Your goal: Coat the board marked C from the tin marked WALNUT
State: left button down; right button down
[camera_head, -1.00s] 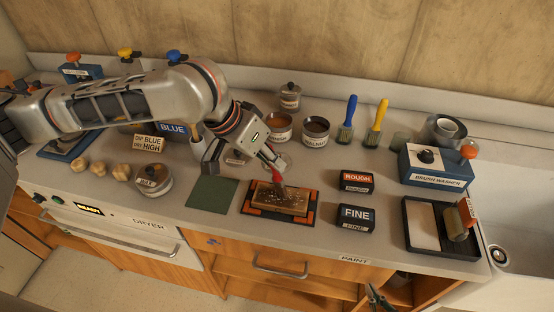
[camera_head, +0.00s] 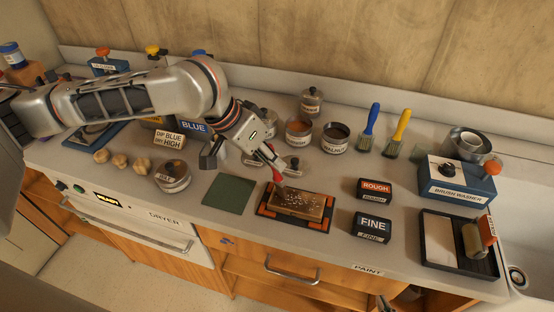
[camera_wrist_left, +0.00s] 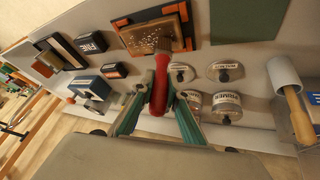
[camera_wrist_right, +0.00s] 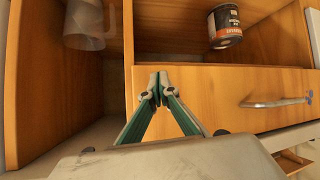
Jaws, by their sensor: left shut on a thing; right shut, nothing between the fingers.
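My left gripper (camera_head: 268,158) is shut on a red-handled brush (camera_head: 278,174), also in the left wrist view (camera_wrist_left: 160,85). Its bristles (camera_wrist_left: 163,46) are at the edge of a brown board (camera_head: 303,204); I cannot tell whether they touch. The board has pale specks and lies in a black and orange frame (camera_head: 267,210). Its letter cannot be read. The tin marked WALNUT (camera_head: 335,142) stands open behind the board with dark liquid inside. My right gripper (camera_wrist_right: 157,84) is shut and empty in the right wrist view, in front of the wooden cabinet.
ROUGH (camera_head: 375,190) and FINE (camera_head: 371,226) blocks stand right of the board. A green mat (camera_head: 229,194) lies left. The brush washer (camera_head: 457,184) is at right.

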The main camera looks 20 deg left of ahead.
pick_arm(q)
jog(key=a, duration=0.3)
jog(key=shift+a, duration=0.1)
dwell(0.5)
jog(key=shift+r, duration=0.4)
jog(key=shift+w, duration=0.15)
jog(key=shift+w+d+f, duration=0.1)
jog(key=shift+w+d, duration=0.4)
jog(key=shift+d, duration=0.1)
jog(key=shift+f, duration=0.35)
dwell(0.6)
jog(key=shift+d, duration=0.1)
